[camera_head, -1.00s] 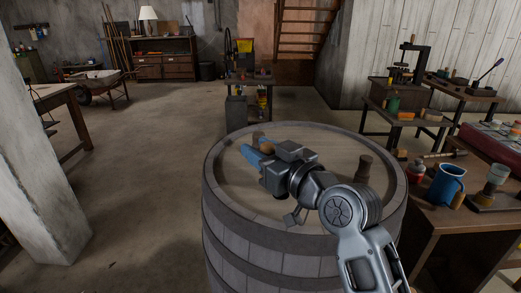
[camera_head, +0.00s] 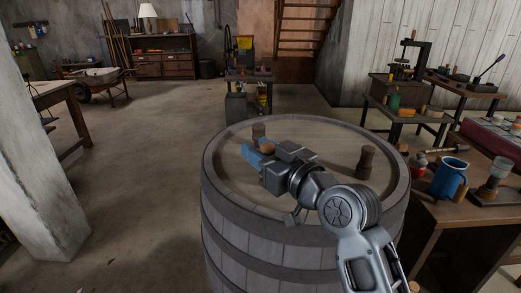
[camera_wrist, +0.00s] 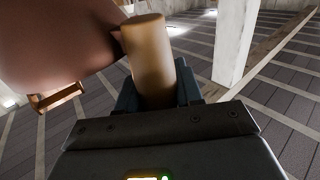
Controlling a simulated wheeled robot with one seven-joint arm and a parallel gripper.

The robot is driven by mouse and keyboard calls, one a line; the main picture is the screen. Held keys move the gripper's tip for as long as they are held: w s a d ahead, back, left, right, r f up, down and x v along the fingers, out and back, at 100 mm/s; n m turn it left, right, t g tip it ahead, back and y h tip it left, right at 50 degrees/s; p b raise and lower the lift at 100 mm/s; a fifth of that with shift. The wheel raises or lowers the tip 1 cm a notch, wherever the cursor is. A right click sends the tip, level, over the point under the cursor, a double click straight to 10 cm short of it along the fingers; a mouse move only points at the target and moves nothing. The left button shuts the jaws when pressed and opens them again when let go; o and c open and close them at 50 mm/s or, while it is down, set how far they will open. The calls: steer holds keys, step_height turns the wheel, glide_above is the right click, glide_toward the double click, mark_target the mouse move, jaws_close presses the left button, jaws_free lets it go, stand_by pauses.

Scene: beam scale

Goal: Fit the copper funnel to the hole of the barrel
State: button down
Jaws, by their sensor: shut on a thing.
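The grey wooden barrel (camera_head: 302,258) stands in front of me, its top facing up. My gripper (camera_head: 258,153) is over the left part of the top, with blue fingers pointing left. It is shut on a light brown cylinder, whose rounded end (camera_head: 267,148) shows beside the fingers. In the wrist view this cylinder (camera_wrist: 150,55) stands between the fingers. A large smooth reddish-brown form (camera_wrist: 55,40) is left of it and appears to touch it; I cannot tell for sure whether it is the copper funnel. I cannot make out the barrel's hole.
A dark brown turned piece (camera_head: 366,162) stands on the barrel's right side, and a small brown piece (camera_head: 258,132) is just behind my gripper. A workbench with a blue jug (camera_head: 449,178) is close at the right. The floor (camera_head: 150,180) left of the barrel is clear.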

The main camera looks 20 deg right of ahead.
steer(key=shift+f+b, duration=0.55)
steer(key=shift+f, duration=0.2)
steer(key=c, duration=0.7)
jaws_free()
steer(key=shift+o, duration=0.2)
steer(key=shift+s, duration=0.1)
steer(key=b+v, duration=0.1)
steer(key=v, duration=0.6)
steer(key=shift+s+d, duration=0.15)
steer(key=shift+s, duration=0.15)
